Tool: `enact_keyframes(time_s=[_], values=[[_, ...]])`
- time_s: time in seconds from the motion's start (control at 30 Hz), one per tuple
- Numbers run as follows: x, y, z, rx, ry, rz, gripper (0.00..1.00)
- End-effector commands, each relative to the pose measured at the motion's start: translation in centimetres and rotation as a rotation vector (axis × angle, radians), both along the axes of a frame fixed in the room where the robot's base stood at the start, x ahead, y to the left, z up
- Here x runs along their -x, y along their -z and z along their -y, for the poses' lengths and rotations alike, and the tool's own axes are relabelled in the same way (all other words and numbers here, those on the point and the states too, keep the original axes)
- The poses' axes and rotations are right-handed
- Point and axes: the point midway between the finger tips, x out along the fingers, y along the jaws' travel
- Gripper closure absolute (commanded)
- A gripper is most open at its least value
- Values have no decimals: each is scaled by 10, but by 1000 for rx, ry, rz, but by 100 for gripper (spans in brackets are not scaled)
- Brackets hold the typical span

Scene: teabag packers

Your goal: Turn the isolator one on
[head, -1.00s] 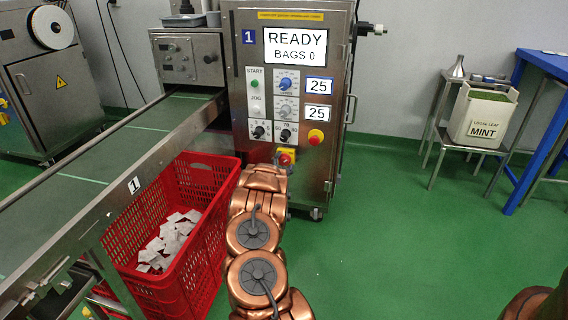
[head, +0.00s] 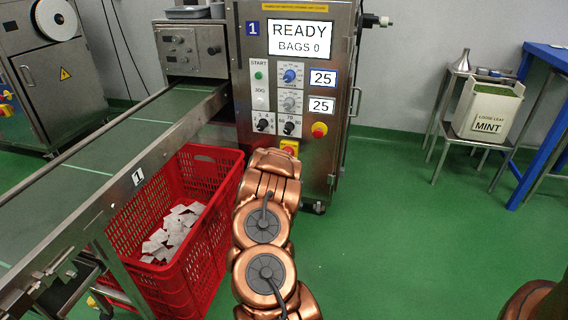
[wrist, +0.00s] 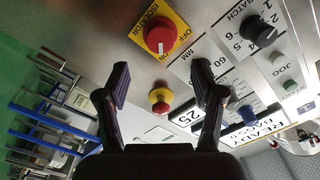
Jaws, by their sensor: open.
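The isolator is a red round knob (wrist: 160,38) on a yellow plate marked ISOLATOR, OFF and ON, at the top middle of the wrist view. A pale mark shows on the knob's lower side; I cannot tell surely which word it points to. My gripper (wrist: 160,78) is open and empty, its two dark fingers spread below and either side of the knob, apart from it. In the head view the isolator's yellow plate (head: 289,144) shows low on machine 1 (head: 325,165), partly hidden by my copper arm, which also hides the gripper.
A red emergency button (head: 319,130) sits right of the dials and also shows in the wrist view (wrist: 160,107). The screen (head: 300,39) reads READY, BAGS 0. A red crate (head: 215,215) of teabags stands left of my arm.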

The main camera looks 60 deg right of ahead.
Motion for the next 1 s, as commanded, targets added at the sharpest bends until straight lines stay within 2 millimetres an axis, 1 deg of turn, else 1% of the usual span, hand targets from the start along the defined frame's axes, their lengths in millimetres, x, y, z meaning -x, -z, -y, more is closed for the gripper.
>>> enact_keyframes(time_s=[0.03,0.1,0.33,0.53,1.0], values=[[2,1,-7,-4,-1,-1,33],[5,0,-13,-1,-1,1,33],[10,0,-29,-3,-1,0,33],[12,0,-32,0,0,1,33],[12,0,-32,0,-1,1,33]])
